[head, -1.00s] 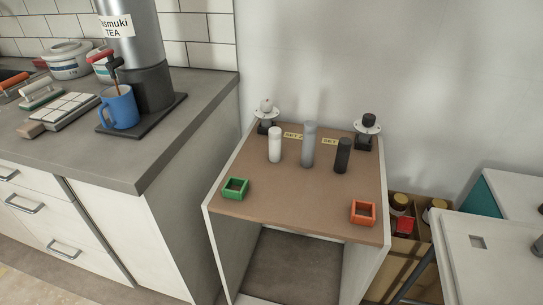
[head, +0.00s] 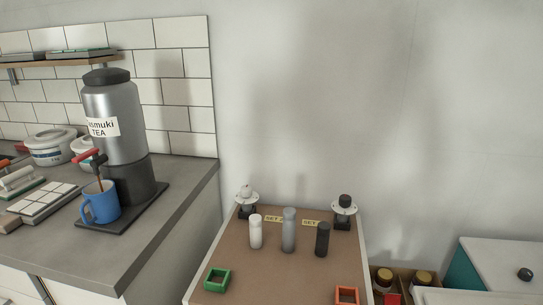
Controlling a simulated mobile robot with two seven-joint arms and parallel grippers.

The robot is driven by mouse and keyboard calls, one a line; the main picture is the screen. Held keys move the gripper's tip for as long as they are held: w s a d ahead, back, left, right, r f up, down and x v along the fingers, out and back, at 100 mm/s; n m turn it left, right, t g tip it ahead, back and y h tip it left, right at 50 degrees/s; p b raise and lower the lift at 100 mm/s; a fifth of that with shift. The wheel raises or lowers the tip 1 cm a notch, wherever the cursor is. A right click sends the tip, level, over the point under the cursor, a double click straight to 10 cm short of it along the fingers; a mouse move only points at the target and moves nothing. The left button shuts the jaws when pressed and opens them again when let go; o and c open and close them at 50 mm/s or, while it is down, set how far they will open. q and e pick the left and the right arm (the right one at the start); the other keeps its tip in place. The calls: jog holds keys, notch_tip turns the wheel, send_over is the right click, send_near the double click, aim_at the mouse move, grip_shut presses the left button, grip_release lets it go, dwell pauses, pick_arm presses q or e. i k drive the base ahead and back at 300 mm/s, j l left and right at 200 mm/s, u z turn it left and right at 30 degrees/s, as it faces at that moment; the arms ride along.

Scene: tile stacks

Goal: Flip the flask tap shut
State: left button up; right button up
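The flask (head: 113,122) is a tall silver cylinder with a dark lid and a tea label, on a dark stand at the left of the head view. Its tap (head: 92,158) has a red-tipped lever on the front. A thin brown stream runs from the tap down into a blue mug (head: 101,203) below it. The mug stands on a dark tray (head: 150,201). Neither of my grippers is in view.
The grey counter (head: 181,212) carries the flask, with a tile board (head: 42,199) and white tubs (head: 52,146) to its left. A brown-topped table (head: 270,271) right of it holds bottles and square frames. A wall shelf (head: 60,62) hangs behind.

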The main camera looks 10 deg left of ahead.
aim_at(93, 152)
jog(key=u, duration=1.25)
